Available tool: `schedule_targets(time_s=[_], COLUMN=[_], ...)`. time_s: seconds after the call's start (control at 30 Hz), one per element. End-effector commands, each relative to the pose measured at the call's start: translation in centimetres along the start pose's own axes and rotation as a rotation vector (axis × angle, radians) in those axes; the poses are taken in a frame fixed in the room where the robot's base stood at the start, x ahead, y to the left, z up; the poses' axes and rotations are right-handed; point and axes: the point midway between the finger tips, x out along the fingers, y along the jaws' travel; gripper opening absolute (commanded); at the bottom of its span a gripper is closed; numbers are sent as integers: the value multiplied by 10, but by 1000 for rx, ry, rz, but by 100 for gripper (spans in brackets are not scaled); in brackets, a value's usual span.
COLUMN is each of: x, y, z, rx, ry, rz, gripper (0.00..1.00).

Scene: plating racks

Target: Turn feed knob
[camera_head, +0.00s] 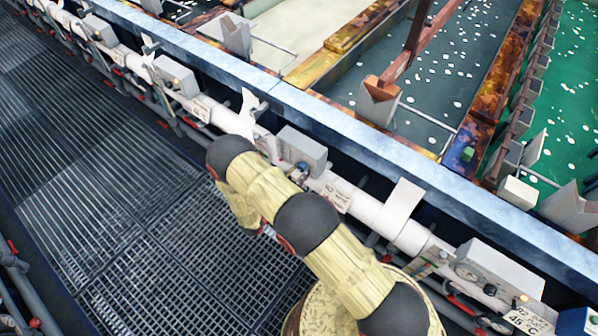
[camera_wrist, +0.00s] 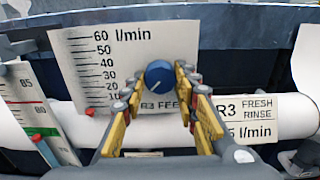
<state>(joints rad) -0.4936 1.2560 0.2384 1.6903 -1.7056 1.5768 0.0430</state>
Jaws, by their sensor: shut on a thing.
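The blue feed knob (camera_wrist: 159,76) sits on a pale panel marked "R3 FEE…", the rest of the word hidden by a finger. The knob also shows as a small blue spot in the head view (camera_head: 302,168), beside my arm, on a grey box (camera_head: 303,146).
A label reading "R3 FRESH RINSE" (camera_wrist: 258,108) is right of the fingers, its flow number partly hidden. Another gauge (camera_wrist: 35,115) stands at left. A white pipe (camera_head: 235,120) runs below a blue-grey tank rim (camera_head: 340,120). Grating floor (camera_head: 90,160) lies open at left.

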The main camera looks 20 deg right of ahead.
Motion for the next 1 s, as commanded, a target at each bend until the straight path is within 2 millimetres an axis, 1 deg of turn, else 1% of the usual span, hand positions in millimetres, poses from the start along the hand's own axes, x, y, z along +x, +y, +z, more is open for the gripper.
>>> schedule_targets(time_s=[0.27,0.47,0.67,1.0], x=[0,0,0,0], y=[0,0,1,1], z=[-1,-2,-3,-3], rx=[18,101,255,571], ry=[0,0,0,0], rz=[-1,-1,-1,0], gripper=[4,4,4,4])
